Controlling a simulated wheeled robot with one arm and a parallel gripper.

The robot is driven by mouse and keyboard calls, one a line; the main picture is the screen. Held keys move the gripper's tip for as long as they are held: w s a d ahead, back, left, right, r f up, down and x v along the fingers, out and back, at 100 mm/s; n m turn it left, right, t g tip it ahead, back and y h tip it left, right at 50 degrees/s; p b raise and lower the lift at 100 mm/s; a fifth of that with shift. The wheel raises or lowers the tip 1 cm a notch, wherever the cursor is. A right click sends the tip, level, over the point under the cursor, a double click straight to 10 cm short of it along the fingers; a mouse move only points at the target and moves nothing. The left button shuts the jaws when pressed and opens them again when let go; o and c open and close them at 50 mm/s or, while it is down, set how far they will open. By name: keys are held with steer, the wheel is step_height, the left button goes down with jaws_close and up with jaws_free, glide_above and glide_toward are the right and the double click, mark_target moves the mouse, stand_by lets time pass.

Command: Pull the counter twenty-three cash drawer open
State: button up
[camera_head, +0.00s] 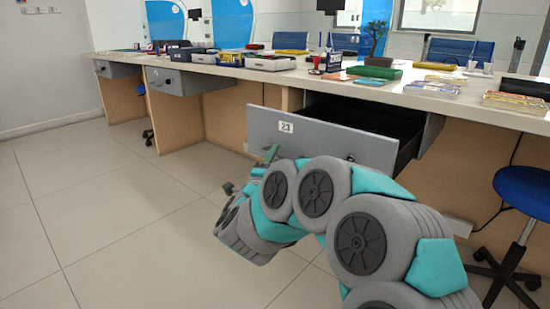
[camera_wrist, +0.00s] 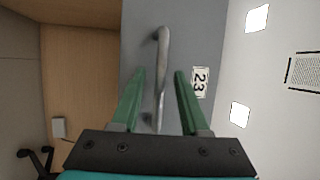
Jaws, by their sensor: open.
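The counter twenty-three cash drawer (camera_head: 335,143) is grey and stands pulled out from under the counter, its dark inside showing in the head view. A "23" label (camera_head: 286,127) is on its front; the label also shows in the wrist view (camera_wrist: 200,82). In the wrist view, the drawer's grey bar handle (camera_wrist: 161,45) runs between the green fingers of my gripper (camera_wrist: 160,74). The fingers are open, with a gap on each side of the handle. In the head view my gripper (camera_head: 265,162) is at the drawer front, and my arm hides part of it.
The long white counter (camera_head: 225,71) carries trays, a small plant (camera_head: 375,40) and stacks of notes. Another grey drawer (camera_head: 165,81) to the left is shut. A blue stool (camera_head: 525,190) stands at the right. The tiled floor at left is clear.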

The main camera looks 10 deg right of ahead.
steer(key=v, duration=0.7)
steer(key=shift+p, duration=0.3)
steer(key=shift+s+a+f, duration=0.1)
steer(key=shift+s+a, duration=0.05)
steer(key=shift+a, duration=0.05)
steer(key=a+r+n+y+p, duration=0.3)
steer(key=a+n+y+p, duration=0.1)
steer(key=a+n+y, duration=0.5)
steer(key=s+a+f+n+g+y+p, duration=0.25)
steer(key=s+n+g+y, duration=0.25)
steer(key=s+n+g, duration=0.4)
steer(key=s+d+f+n+g+h+p, duration=0.1)
steer(key=s+d+g, duration=0.2)
steer(key=s, duration=0.8)
steer(key=s+d+n+g+h+p, duration=0.2)
steer(key=s+d, duration=0.5)
steer(key=s, duration=0.5)
steer(key=s+d+f+n+g+h+p, duration=0.1)
steer(key=s+d+g, duration=0.4)
steer(key=s, duration=0.7)
steer(key=shift+d+f+n+p, duration=0.2)
steer(key=shift+f+n+p, duration=0.25)
steer(key=shift+p, duration=0.25)
